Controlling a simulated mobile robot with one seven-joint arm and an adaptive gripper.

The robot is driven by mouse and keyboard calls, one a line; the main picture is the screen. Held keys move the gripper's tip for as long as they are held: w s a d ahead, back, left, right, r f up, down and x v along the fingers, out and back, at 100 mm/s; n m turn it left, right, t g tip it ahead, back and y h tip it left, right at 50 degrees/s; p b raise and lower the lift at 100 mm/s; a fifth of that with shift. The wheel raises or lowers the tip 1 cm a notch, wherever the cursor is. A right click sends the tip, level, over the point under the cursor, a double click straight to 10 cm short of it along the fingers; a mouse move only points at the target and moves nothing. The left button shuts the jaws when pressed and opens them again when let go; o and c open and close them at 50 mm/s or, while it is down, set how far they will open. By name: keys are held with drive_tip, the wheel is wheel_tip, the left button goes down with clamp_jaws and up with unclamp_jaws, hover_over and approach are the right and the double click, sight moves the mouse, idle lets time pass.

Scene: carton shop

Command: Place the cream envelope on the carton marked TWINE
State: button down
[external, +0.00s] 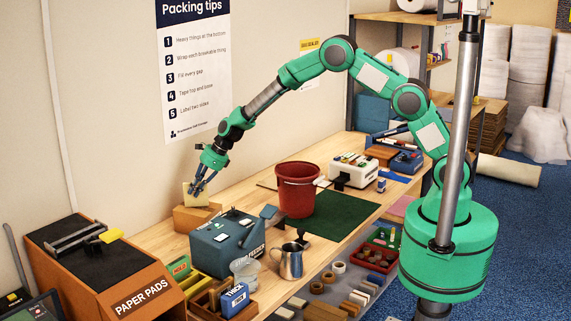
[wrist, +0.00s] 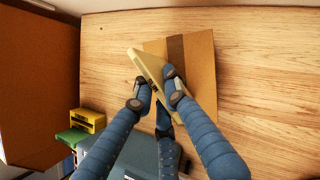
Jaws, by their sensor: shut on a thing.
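My gripper (external: 198,186) is shut on the cream envelope (external: 204,197), over the back-left part of the bench. In the wrist view, my gripper (wrist: 159,88) pinches the envelope (wrist: 147,62), which is tilted on edge. A brown carton (external: 189,221) sits directly below it on the wood. The carton shows in the wrist view (wrist: 203,75) with a darker strip across its top, partly covered by my fingers and the envelope. No TWINE mark is readable on it. I cannot tell whether the envelope touches the carton.
A blue-grey machine (external: 229,243) stands close in front of the carton. An orange-brown PAPER PADS cabinet (external: 140,290) is at left. Bare wood (wrist: 265,90) lies right of the carton.

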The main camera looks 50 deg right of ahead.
drive_tip(key=c, duration=1.8)
unclamp_jaws()
drive_tip(key=shift+f, duration=0.1)
drive_tip(key=shift+o, duration=0.2)
drive_tip(key=v, duration=1.2)
drive_tip(key=shift+p, duration=0.35)
